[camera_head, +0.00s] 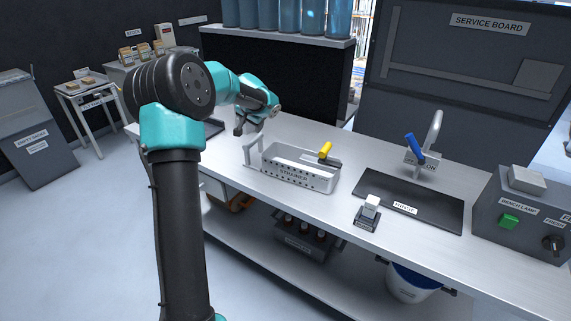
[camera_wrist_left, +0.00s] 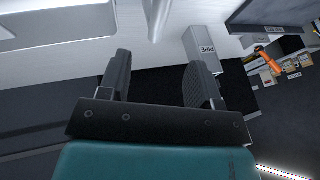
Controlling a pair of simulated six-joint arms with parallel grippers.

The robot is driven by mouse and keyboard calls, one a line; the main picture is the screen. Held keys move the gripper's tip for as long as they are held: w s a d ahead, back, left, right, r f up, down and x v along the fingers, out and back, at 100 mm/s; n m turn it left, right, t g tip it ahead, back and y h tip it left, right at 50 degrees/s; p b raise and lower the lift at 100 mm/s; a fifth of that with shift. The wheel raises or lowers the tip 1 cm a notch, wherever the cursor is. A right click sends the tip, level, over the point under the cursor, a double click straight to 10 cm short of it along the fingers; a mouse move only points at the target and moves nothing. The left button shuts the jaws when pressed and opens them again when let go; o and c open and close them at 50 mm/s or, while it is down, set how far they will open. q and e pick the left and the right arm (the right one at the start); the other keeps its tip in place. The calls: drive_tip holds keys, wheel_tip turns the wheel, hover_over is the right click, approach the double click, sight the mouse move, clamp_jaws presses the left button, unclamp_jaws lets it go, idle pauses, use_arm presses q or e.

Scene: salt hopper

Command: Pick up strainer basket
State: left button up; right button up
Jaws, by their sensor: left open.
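The strainer basket (camera_head: 290,177) is a pale grey perforated box labelled STRAINER on the metal bench, with an upright handle at its left end. A yellow-handled tool (camera_head: 326,151) lies at its back right rim; I cannot tell whether it is inside. My left gripper (camera_head: 241,128) hangs above the bench, behind and left of the basket, apart from it. In the left wrist view its two dark fingers (camera_wrist_left: 157,85) are spread with nothing between them. A pale bar, perhaps the basket's handle, shows beyond them at the top. My right gripper is not in view.
A black mat labelled RINSE (camera_head: 428,200) lies right of the basket, with a tap (camera_head: 434,130) behind it. A grey control box (camera_head: 525,215) is at the right end. The bench before the basket is clear.

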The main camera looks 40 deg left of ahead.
sight(253, 139)
use_arm(q)
drive_tip(key=x, duration=0.8)
drive_tip(key=shift+f, duration=0.1)
drive_tip(key=shift+x, duration=2.45)
drive_tip(key=shift+c, duration=0.5)
clamp_jaws()
